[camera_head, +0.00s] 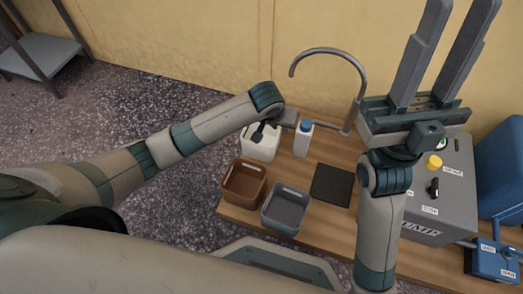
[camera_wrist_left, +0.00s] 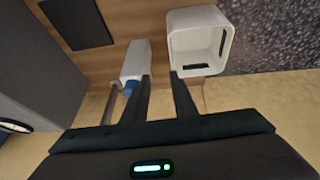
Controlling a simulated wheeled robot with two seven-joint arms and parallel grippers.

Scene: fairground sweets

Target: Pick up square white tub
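The square white tub (camera_head: 262,149) stands at the back left of the wooden counter, partly hidden by my left gripper (camera_head: 274,126). In the left wrist view the open-topped tub (camera_wrist_left: 176,38) shows at upper right, with a dark slot in a wall. My left gripper (camera_wrist_left: 160,76) is open with nothing between its fingers. One fingertip appears close to the tub's corner; I cannot tell whether they touch. The other finger overlaps the white bottle in that view. My right gripper (camera_head: 462,5) is raised high at right, open and empty.
The white bottle (camera_head: 302,142) with a blue cap stands just right of the tub. A brown tub (camera_head: 242,187) and a grey tub (camera_head: 285,214) stand nearer. A black mat (camera_head: 332,185), a curved tap (camera_head: 331,52) and a grey machine (camera_head: 448,205) are to the right.

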